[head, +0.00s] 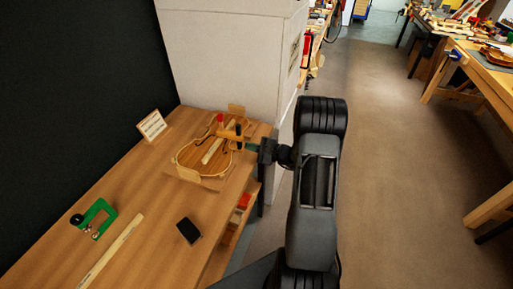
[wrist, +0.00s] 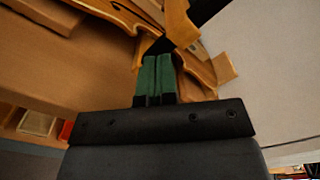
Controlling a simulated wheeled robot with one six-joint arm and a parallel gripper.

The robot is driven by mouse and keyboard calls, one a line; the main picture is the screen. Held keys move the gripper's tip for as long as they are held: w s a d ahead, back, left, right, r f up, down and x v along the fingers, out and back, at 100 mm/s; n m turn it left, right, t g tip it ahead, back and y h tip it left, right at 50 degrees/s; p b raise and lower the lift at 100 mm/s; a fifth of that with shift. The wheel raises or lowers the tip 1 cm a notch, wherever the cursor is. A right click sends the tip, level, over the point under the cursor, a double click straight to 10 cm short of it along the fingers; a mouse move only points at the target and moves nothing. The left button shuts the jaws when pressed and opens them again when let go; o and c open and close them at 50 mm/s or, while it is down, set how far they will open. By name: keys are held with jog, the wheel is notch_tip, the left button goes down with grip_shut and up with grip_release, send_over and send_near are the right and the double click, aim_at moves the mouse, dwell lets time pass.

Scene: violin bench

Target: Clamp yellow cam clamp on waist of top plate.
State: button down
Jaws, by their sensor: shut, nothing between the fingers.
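I cannot tell how firmly the clamp grips the plate. My gripper (head: 249,148) is at the bench's right edge, just right of the clamp. In the wrist view its green fingers (wrist: 157,70) are shut together and empty. Yellow-orange wood (wrist: 179,22) shows just beyond the fingertips, and part of the plate (wrist: 112,12) shows at the upper left.
A small sign (head: 152,125) stands at the back. A white cabinet (head: 225,60) rises behind the bench. Open floor (head: 400,170) lies to the right.

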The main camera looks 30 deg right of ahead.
jog(key=shift+w+a, duration=0.35)
jog(key=shift+w, duration=0.05)
dwell(0.6)
jog(key=shift+s+d, duration=0.1)
jog(key=b+v, duration=0.1)
jog(key=v, duration=1.4)
jog(key=shift+s+d+b, duration=0.25)
jog(key=shift+s+b, duration=0.05)
jog(key=shift+b, duration=0.05)
jog(key=shift+w+a+m+p, duration=2.25)
jog(key=shift+w+a+p, duration=0.35)
jog(key=shift+w, duration=0.25)
jog(key=shift+w+a+m+p, duration=2.25)
jog(key=shift+w+a+p, duration=0.25)
jog(key=shift+w+a, duration=0.3)
jog(key=shift+w+a, duration=0.25)
jog(key=shift+w, duration=0.2)
